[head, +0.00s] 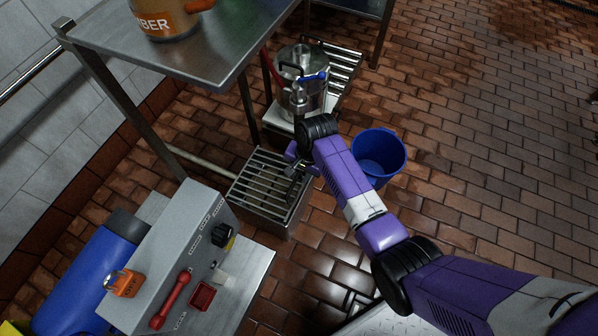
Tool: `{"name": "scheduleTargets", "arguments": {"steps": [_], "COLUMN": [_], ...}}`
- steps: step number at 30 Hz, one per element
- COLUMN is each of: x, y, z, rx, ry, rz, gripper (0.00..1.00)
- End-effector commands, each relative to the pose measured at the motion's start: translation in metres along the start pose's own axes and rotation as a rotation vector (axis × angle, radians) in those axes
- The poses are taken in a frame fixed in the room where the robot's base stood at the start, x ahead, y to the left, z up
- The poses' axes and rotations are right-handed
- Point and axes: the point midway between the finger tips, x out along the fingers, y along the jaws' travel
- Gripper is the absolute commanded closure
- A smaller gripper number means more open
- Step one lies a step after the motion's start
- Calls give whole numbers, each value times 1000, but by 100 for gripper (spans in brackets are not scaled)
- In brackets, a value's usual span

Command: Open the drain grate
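The drain grate (264,190) is a metal grid of dark parallel bars on top of a low box-like drain, left of the picture's middle. It lies flat on its frame. My purple arm reaches in from the lower right. My gripper (294,183) is over the right part of the grate, close to its bars. The fingers are small and dark here, and I cannot tell whether they are open, shut, or touching the grate.
A blue bucket (378,156) stands right of my arm. A steel table (190,42) overhangs at upper left. A grey control box (178,262) stands at lower left. The brick floor (480,120) at right is clear.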

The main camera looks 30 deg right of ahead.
Motion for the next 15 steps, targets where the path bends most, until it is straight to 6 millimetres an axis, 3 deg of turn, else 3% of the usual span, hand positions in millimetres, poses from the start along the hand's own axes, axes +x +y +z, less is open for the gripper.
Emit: {"name": "scheduleTargets", "arguments": {"steps": [9, 15], "x": [-21, -20], "y": [-3, -2], "z": [0, 0], "rx": [0, 0], "ry": [0, 0], "rz": [0, 0], "gripper": [67, 67]}}
